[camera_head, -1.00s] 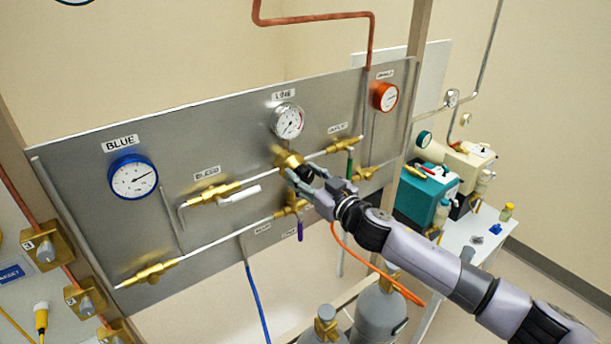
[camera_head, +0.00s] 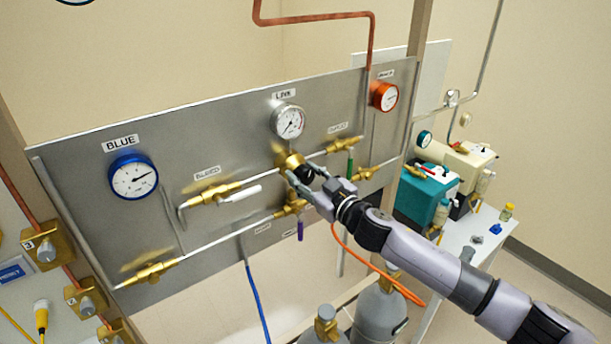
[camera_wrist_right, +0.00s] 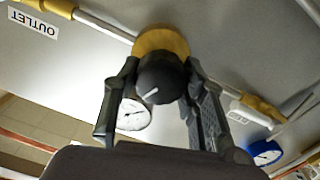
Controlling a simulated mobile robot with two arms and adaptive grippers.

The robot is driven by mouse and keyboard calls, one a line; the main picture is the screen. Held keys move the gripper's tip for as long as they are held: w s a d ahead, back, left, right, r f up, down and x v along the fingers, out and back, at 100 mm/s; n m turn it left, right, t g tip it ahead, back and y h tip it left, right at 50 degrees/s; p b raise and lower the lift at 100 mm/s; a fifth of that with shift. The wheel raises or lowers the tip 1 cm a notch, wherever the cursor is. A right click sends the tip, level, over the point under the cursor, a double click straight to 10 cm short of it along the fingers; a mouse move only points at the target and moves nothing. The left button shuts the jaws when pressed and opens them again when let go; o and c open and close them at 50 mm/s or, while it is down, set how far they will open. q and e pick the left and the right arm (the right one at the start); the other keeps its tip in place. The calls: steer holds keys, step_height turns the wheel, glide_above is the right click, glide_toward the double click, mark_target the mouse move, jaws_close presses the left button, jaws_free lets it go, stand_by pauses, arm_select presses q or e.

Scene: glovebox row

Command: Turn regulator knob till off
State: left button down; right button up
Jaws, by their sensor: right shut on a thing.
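The regulator knob (camera_wrist_right: 160,82) is black with a white pointer line and sits in front of a round brass body (camera_head: 288,159). It also shows in the head view (camera_head: 301,173), below the LINE gauge (camera_head: 288,121). My right gripper (camera_head: 305,173) is at the knob, with one finger on each side. In the right wrist view, the right gripper (camera_wrist_right: 160,75) is shut on the knob, and the white line slants up to the right. The LINE gauge shows partly behind a finger (camera_wrist_right: 133,115). My left gripper is not in view.
The grey panel (camera_head: 110,230) carries a blue gauge (camera_head: 133,177), an orange gauge (camera_head: 384,96), brass valves and pipes. A white-handled bleed valve (camera_head: 240,193) is left of the knob, and a green-handled valve (camera_head: 350,162) is right. Grey cylinders (camera_head: 378,310) stand below.

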steer(key=n, duration=0.4)
steer(key=shift+n, duration=0.3)
steer(key=n, duration=0.3)
steer(key=shift+a+f+n, duration=0.1)
steer(key=shift+n, duration=0.2)
steer(key=n, duration=0.4)
steer(key=shift+n, duration=0.3)
steer(key=n, duration=0.3)
steer(key=shift+f+n, duration=0.15)
steer(key=shift+n, duration=0.15)
steer(key=n, duration=0.4)
steer(key=shift+n, duration=0.3)
steer(key=n, duration=0.3)
steer(key=shift+f+n, duration=0.1)
steer(key=shift+n, duration=0.2)
steer(key=n, duration=0.3)
steer(key=shift+f, duration=0.1)
steer(key=shift+n, duration=2)
